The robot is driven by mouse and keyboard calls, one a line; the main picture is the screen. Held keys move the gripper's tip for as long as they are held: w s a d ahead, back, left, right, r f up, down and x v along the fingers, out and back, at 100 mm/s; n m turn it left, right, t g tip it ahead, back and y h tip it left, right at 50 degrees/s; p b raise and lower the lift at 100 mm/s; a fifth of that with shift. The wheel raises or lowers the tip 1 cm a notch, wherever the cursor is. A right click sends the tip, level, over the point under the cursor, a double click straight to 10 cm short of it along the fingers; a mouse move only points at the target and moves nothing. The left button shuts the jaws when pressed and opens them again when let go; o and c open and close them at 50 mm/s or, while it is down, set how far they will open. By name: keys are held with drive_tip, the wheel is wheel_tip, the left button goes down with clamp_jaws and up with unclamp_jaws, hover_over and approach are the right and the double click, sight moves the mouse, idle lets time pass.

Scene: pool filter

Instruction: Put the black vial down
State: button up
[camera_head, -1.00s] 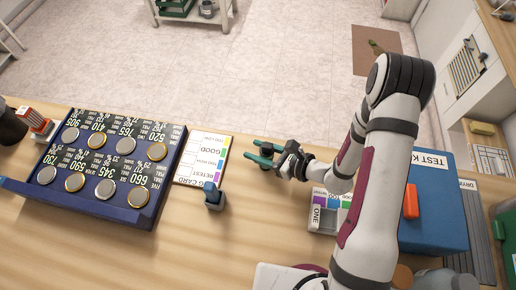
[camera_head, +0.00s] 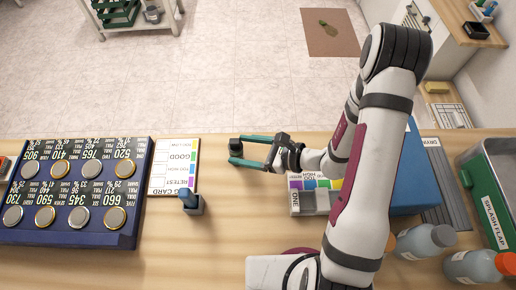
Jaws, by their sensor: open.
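My gripper (camera_head: 243,151) has two teal fingers spread apart, reaching left over the wooden table, and it is open. A small black vial (camera_head: 235,146) stands upright at the fingertips, between or just beyond them. It appears to rest on the table. I cannot tell whether a finger still touches it.
A reference card (camera_head: 172,168) lies left of the vial, with a blue-grey upright object (camera_head: 191,203) at its lower end. A dark blue tray (camera_head: 70,238) with round discs is farther left. A compartment box (camera_head: 309,204) and a blue test-kit case (camera_head: 408,185) are on the right.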

drive_tip(key=v, duration=0.6)
drive_tip(key=s+a+r+n+g+h, duration=0.3)
drive_tip(key=s+r+n+g, duration=0.4)
drive_tip(key=s+r+n, duration=0.45)
drive_tip(key=s+d+r+n+t+h, duration=0.1)
drive_tip(key=s+d+r+n+h, duration=0.2)
drive_tip(key=s+d+n+h, duration=0.2)
drive_tip(key=d+h, duration=0.2)
drive_tip(key=shift+s+t+h, duration=0.2)
drive_tip(key=shift+t+h, duration=0.1)
